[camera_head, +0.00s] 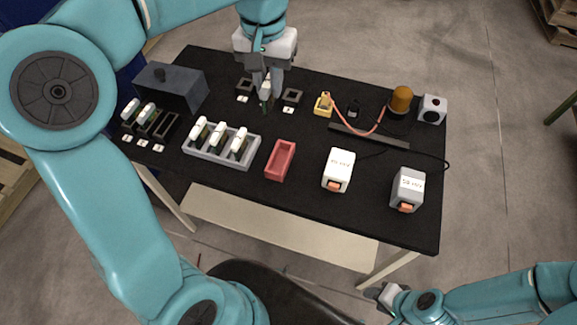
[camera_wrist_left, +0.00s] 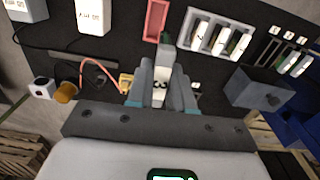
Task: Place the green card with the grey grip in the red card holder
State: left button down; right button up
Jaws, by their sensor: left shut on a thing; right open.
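My left gripper (camera_head: 266,92) is shut on a card (camera_head: 265,103) at the far side of the table. The card is dark, apparently greenish, with a pale upper part. In the left wrist view the card (camera_wrist_left: 161,75) stands between the fingers of my left gripper (camera_wrist_left: 160,92), showing a white label and a grey end. Whether it touches the table or a socket is unclear. The red card holder (camera_head: 280,160) is an empty open tray near the table's middle; it also shows in the left wrist view (camera_wrist_left: 157,20). My right gripper (camera_head: 386,293) is open, below the table's front edge.
A grey rack (camera_head: 222,158) holds several white-topped cards left of the red holder. Dark slots (camera_head: 165,125) with cards stand further left, by a grey box (camera_head: 178,90). Small dark sockets (camera_head: 292,96) flank my left gripper. White (camera_head: 339,165) and grey (camera_head: 407,185) devices stand right.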

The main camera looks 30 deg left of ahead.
pick_arm(q)
jog(key=b, duration=0.3)
send_over(280, 163)
notch_tip(280, 163, down, 21)
jog(key=shift+w+f, duration=0.1)
jog(key=shift+w, duration=0.05)
pick_arm(e)
jog(key=f, duration=0.3)
jog(key=shift+d, duration=0.25)
pick_arm(q)
jog(key=shift+f, duration=0.2)
jog(key=c, duration=1)
grip_release()
pick_arm(e)
jog(key=shift+f, duration=0.15)
pick_arm(q)
jog(key=shift+r, duration=0.1)
